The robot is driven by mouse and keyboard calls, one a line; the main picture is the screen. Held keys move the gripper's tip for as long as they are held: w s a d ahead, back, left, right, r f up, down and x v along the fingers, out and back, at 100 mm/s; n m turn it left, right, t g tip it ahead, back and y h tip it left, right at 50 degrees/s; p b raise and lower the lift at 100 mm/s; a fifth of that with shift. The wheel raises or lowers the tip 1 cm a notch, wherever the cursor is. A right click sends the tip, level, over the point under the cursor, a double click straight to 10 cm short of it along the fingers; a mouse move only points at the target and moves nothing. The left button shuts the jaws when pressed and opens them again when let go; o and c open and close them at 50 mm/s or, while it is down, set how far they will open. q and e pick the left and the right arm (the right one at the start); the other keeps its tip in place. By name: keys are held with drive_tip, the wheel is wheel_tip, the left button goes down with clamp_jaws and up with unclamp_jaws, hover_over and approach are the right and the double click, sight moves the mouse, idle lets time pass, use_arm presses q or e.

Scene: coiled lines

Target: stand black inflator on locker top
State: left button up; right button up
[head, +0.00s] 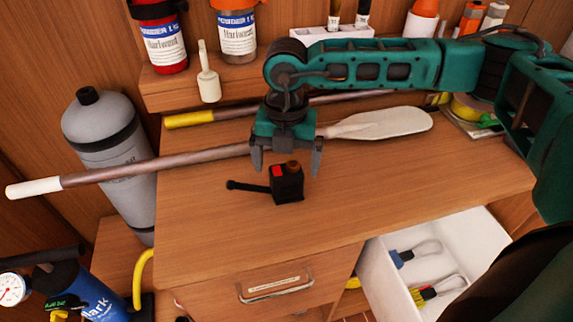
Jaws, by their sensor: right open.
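A small black box-shaped device with a red patch, a brown cap and a short black stem to the left looks like the black inflator (289,185). It appears to stand upright on the wooden locker top (400,200), near the middle. My right gripper (287,163) is open and points down just above and behind it, with one finger to each side in the picture. The fingers do not visibly hold it. My left gripper is not in view.
A paddle (180,160) lies across the locker top behind the inflator, partly behind my gripper. A grey cylinder (105,130) stands at the left. An open white drawer (380,270) holds brushes. A back shelf (185,92) carries bottles. The right front top is clear.

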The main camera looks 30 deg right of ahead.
sight(287, 170)
wheel_tip(287, 170, up, 10)
drive_tip(key=shift+r, duration=0.25)
idle(0.6)
